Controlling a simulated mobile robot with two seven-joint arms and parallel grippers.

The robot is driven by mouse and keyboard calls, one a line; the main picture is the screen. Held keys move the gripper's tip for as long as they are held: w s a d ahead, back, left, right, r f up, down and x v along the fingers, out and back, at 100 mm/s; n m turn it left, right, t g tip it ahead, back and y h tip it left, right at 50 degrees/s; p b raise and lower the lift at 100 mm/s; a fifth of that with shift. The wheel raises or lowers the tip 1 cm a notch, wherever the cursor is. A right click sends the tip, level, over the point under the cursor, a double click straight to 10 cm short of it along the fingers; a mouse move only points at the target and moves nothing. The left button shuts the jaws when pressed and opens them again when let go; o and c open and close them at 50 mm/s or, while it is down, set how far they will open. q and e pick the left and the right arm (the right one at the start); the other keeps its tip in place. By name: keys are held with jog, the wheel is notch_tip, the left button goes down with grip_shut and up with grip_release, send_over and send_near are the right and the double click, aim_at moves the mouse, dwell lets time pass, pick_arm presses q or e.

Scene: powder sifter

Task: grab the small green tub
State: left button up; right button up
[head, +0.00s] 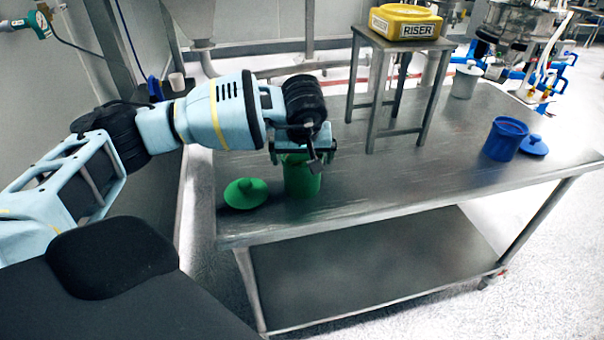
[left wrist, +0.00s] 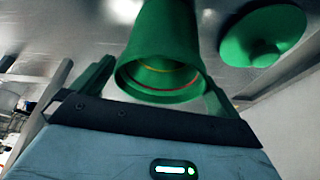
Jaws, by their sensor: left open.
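The small green tub (head: 302,182) stands upright and open-topped on the metal table, near its front left edge. My left gripper (head: 303,158) is right above the tub and hides part of its rim. In the left wrist view the tub (left wrist: 165,45) lies between the two spread fingers, its open mouth toward the camera. The gripper is open, and I cannot tell whether either finger touches the tub. A green lid with a knob (head: 246,193) lies on the table left of the tub; it also shows in the left wrist view (left wrist: 264,42). My right gripper is not in view.
The metal table (head: 400,190) has a lower shelf. A metal stand (head: 388,75) bears a yellow riser block (head: 405,22) behind the gripper. A blue tub (head: 505,139) and blue lid (head: 534,145) are at right, a white tub (head: 466,82) farther back. The table's front middle is clear.

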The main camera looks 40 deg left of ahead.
pick_arm(q)
jog(key=c, duration=0.9)
jog(key=shift+c, duration=1.3)
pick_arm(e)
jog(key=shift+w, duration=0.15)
pick_arm(q)
jog(key=shift+r, duration=0.15)
jog(key=s+d+r, duration=0.2)
jog(key=s+d, duration=0.2)
jog(key=d, duration=0.2)
jog(key=s+d+r+b, duration=0.1)
jog(key=s+d+r, duration=0.1)
jog(key=s+d, duration=0.3)
jog(key=shift+d+r, duration=0.4)
jog(key=shift+d, duration=0.7)
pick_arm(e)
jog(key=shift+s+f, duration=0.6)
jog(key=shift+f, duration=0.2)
